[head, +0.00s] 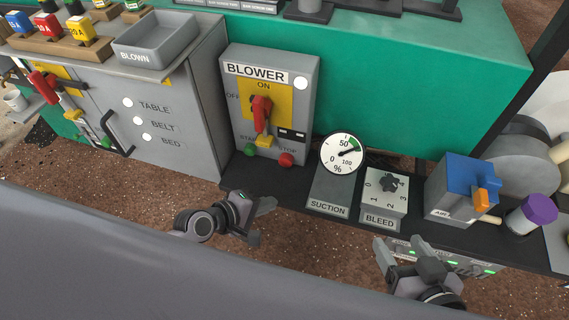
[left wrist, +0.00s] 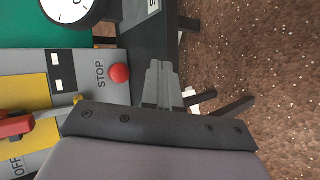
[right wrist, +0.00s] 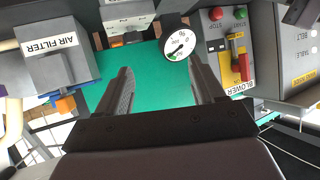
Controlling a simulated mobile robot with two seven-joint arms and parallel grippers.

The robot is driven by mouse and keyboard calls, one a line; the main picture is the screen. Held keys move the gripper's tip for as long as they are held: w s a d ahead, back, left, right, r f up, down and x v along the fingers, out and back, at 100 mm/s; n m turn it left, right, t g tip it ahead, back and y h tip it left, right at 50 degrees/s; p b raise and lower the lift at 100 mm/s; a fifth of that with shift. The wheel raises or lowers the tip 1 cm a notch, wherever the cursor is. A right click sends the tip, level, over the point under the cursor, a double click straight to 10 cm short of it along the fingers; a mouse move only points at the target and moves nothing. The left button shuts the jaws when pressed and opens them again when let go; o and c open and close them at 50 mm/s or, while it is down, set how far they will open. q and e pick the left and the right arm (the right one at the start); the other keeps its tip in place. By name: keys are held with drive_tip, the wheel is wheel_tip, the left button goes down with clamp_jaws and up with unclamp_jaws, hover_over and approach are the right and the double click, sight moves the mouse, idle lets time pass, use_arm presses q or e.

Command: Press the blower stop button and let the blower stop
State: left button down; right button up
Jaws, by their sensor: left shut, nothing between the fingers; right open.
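The grey blower box (head: 310,120) stands mid-view with its red handle (head: 261,108) up by the ON label. Its red stop button (head: 286,159) is at the lower right, beside the green start button (head: 249,150). My left gripper (head: 262,215) is shut and empty, in front of and below the box. In the left wrist view its fingers (left wrist: 163,82) are together, to the right of the stop button (left wrist: 119,73) and apart from it. My right gripper (head: 400,246) is open and empty, near the bleed dial. The buttons also show in the right wrist view, the stop one (right wrist: 216,14) clearly.
The suction gauge (head: 342,155) stands right of the box, its needle near the green band. The bleed dial (head: 385,195) and blue air filter (head: 468,185) stand farther right. A grey tray (head: 155,50) and table, belt and bed panel (head: 180,120) are left.

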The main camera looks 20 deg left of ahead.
sight(277, 183)
use_arm(q)
drive_tip(key=w+b, duration=0.3)
drive_tip(key=w, duration=0.4)
drive_tip(key=shift+w+d, duration=0.1)
drive_tip(key=shift+w, duration=0.75)
use_arm(e)
drive_tip(key=shift+w+a+f+m+y, duration=0.25)
drive_tip(key=shift+a+y, duration=0.15)
drive_tip(key=shift+a, duration=0.3)
drive_tip(key=shift+w+a+f+m+y, duration=0.15)
drive_tip(key=shift+w+a+f+y, duration=0.2)
drive_tip(key=shift+a, duration=0.35)
use_arm(q)
drive_tip(key=shift+w, duration=0.1)
use_arm(e)
drive_tip(key=shift+s+r, duration=0.15)
use_arm(q)
drive_tip(key=shift+w, duration=0.3)
drive_tip(key=shift+w, duration=0.55)
idle(0.6)
drive_tip(key=shift+s+p, duration=0.5)
drive_tip(key=shift+s, duration=0.45)
use_arm(e)
drive_tip(key=shift+r, duration=0.7)
